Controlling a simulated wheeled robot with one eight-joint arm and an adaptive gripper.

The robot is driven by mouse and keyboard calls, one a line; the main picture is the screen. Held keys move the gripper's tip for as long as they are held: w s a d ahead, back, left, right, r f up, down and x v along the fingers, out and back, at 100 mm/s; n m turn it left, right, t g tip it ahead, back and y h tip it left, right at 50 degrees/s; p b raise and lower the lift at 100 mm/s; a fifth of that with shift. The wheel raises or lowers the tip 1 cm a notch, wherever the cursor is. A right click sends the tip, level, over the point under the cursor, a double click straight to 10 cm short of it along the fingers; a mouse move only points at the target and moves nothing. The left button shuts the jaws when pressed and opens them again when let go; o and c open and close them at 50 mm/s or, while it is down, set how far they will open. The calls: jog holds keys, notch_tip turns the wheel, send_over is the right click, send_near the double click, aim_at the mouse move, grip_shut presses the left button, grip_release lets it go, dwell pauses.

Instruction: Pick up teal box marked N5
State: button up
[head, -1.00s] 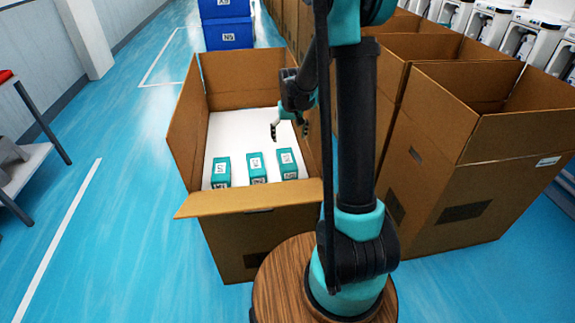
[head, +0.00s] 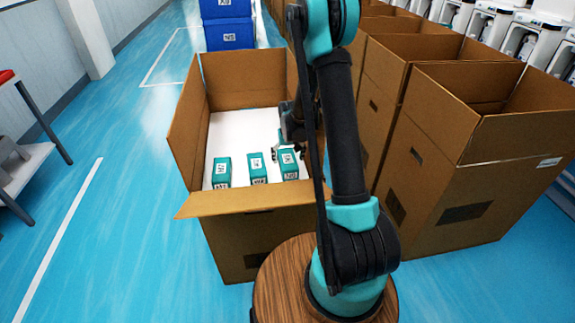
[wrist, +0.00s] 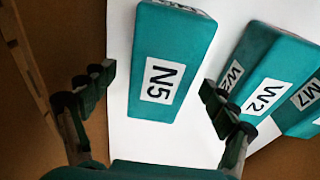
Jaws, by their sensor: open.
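The teal box marked N5 (wrist: 170,62) lies in the wrist view between my open fingers and a little ahead of them, its white label facing the camera. In the head view it is the rightmost teal box (head: 288,162) in the open cardboard box (head: 235,212). My gripper (head: 290,150) is at this box in the head view, partly hidden by the box and my arm. In the wrist view my gripper (wrist: 158,90) is open and empty, with one finger on each side of the N5 box. I cannot tell whether a finger touches it.
Cardboard walls surround the white floor (head: 240,130). More open cartons (head: 455,150) stand right, and blue crates (head: 228,32) behind.

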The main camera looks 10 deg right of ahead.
aim_at(288, 159)
jog(key=shift+w+a+f, duration=0.1)
jog(key=shift+w+f, duration=0.05)
jog(key=shift+f, duration=0.7)
jog(key=shift+w+f, duration=0.15)
jog(key=shift+f, duration=0.7)
jog(key=c, duration=1.5)
